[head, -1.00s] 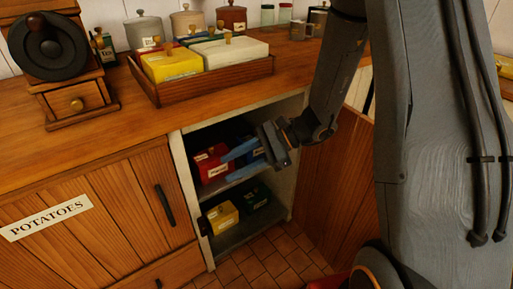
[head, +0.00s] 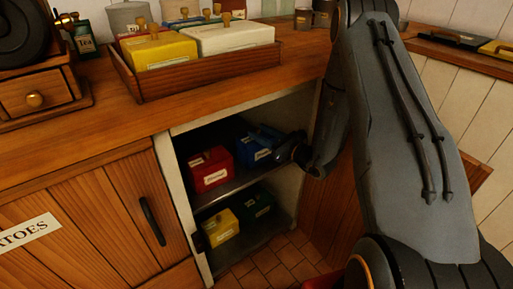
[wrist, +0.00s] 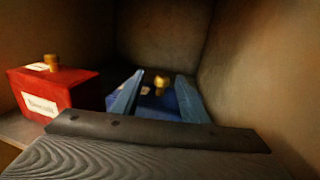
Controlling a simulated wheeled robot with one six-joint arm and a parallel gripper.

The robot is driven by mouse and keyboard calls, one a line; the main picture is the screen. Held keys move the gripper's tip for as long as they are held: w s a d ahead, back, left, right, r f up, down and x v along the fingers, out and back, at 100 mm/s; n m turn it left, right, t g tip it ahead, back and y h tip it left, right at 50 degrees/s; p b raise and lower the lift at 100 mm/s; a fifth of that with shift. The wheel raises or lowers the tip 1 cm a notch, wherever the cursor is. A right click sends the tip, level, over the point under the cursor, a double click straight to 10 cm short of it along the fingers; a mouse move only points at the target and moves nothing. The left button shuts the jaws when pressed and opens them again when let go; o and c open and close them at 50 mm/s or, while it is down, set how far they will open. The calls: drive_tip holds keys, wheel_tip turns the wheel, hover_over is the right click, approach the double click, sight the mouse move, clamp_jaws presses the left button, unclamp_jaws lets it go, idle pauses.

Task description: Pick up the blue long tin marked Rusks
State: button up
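A blue tin (head: 254,152) with a pale label stands on the upper shelf inside the open cupboard, right of a red tin. Its label is too small to read. In the wrist view the blue tin (wrist: 160,101) shows a brass knob on its lid and lies between my two blue fingers. My gripper (head: 263,137) reaches into the cupboard from the right; in the wrist view my gripper (wrist: 158,80) has its fingers spread to either side of the tin's knob. Contact with the tin's sides cannot be made out.
The red tin (head: 211,170) stands close on the left, also in the wrist view (wrist: 55,92). The cupboard's right wall (wrist: 255,75) is near on the right. A yellow tin (head: 221,228) and a dark green tin (head: 256,203) stand on the lower shelf. A wooden tray (head: 200,76) of tins sits on the counter.

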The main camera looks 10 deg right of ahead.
drive_tip(key=shift+w+a, duration=0.3)
drive_tip(key=shift+w, duration=0.25)
drive_tip(key=x, duration=0.4)
drive_tip(key=shift+w+a+r+b, duration=0.15)
drive_tip(key=shift+w+a+b, duration=0.05)
drive_tip(key=shift+w+b, duration=0.15)
clamp_jaws()
drive_tip(key=shift+d, duration=0.1)
idle(0.6)
